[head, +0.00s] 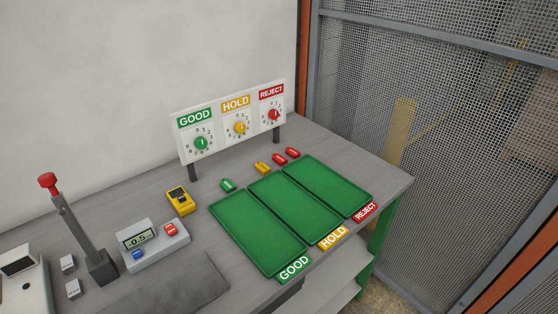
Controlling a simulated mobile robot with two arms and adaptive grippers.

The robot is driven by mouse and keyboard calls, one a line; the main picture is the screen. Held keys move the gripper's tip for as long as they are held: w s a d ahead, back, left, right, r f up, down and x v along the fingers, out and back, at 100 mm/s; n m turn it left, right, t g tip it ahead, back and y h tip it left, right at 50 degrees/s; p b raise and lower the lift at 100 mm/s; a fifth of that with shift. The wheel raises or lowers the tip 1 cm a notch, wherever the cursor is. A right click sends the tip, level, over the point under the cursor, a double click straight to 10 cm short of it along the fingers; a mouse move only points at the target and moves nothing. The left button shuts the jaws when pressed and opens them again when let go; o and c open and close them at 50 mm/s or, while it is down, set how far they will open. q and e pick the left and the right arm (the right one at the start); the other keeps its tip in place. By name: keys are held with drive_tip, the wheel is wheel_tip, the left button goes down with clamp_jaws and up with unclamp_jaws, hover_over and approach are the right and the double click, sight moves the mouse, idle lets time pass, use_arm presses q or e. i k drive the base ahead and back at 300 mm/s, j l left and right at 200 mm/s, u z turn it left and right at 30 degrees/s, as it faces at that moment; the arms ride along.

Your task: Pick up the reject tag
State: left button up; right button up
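Two red tags lie side by side on the grey bench behind the trays: one red tag (279,159) and, just right of it, another red tag (293,152). I cannot read any lettering on them. A yellow tag (263,168) lies just left of them, and a green tag (228,185) lies further left. The tray marked REJECT (325,186) is the rightmost green tray and is empty. Neither of my grippers shows in the head view.
The HOLD tray (298,207) and GOOD tray (258,233) are empty. A dial board (220,120) stands behind the tags. A yellow device (180,200), a display box (152,246) and a red-knobbed lever (76,225) stand left. A mesh fence (440,130) is at right.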

sight(278, 158)
drive_tip(key=i+l+u, duration=0.1)
drive_tip(key=l, duration=0.3)
drive_tip(key=i+l, duration=0.2)
drive_tip(key=l, duration=0.2)
drive_tip(key=i+l+u, duration=0.15)
drive_tip(key=l, duration=0.2)
drive_tip(key=i+l, duration=0.15)
drive_tip(key=l, duration=0.3)
drive_tip(key=i+l+u, duration=0.15)
drive_tip(key=l, duration=0.25)
drive_tip(key=i+l, duration=0.1)
drive_tip(key=l, duration=0.3)
drive_tip(key=u, duration=0.05)
